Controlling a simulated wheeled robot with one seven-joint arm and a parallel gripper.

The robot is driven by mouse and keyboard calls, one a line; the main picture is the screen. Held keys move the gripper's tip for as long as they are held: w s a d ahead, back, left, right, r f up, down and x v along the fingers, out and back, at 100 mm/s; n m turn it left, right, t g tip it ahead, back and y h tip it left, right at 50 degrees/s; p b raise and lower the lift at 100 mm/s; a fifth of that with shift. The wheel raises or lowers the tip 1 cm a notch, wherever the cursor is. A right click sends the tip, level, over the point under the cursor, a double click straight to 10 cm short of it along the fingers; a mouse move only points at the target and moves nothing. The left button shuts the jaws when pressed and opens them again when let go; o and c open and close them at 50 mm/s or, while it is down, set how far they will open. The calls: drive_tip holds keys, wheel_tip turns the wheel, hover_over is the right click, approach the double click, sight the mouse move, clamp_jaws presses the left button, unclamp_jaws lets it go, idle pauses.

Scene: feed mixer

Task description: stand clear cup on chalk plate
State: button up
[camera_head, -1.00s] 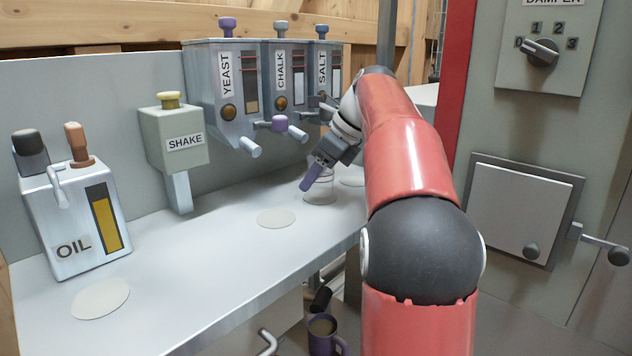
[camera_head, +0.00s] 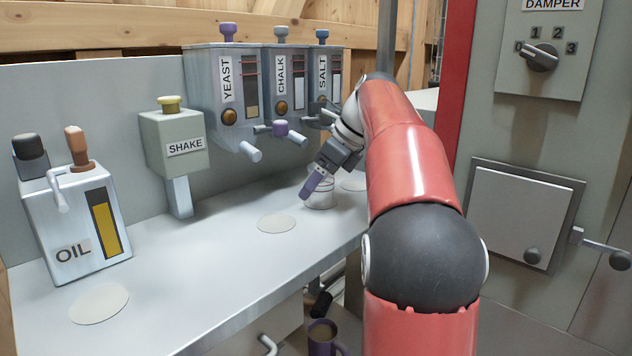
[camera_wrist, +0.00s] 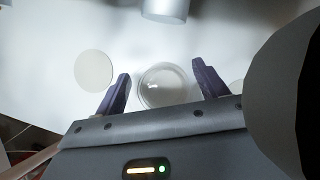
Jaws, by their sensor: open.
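The clear cup (camera_head: 321,197) stands upright at the right part of the counter, below the chalk dispenser (camera_head: 282,92). In the wrist view the cup (camera_wrist: 164,88) shows from above as a round glass rim. A pale round plate appears to be under it, but the cup and gripper hide most of it. My gripper (camera_head: 318,181) is at the cup, tilted down. In the wrist view its two purple fingers (camera_wrist: 160,72) are apart, one on each side of the cup, with visible gaps. I cannot tell the fingers' height against the rim.
Bare plates lie left (camera_head: 277,222) and right (camera_head: 353,181) of the cup, and another (camera_head: 99,304) by the oil dispenser (camera_head: 75,225). Dispenser spouts hang above the counter, one (camera_wrist: 165,8) just beyond the cup. A purple mug (camera_head: 322,338) is below the counter edge.

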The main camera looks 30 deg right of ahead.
drive_tip(key=p+v, duration=0.3)
drive_tip(key=v, duration=0.8)
drive_tip(key=shift+d+p, duration=0.2)
drive_tip(key=shift+p, duration=0.2)
drive_tip(key=shift+s+r, duration=0.1)
drive_tip(key=shift+r, duration=0.05)
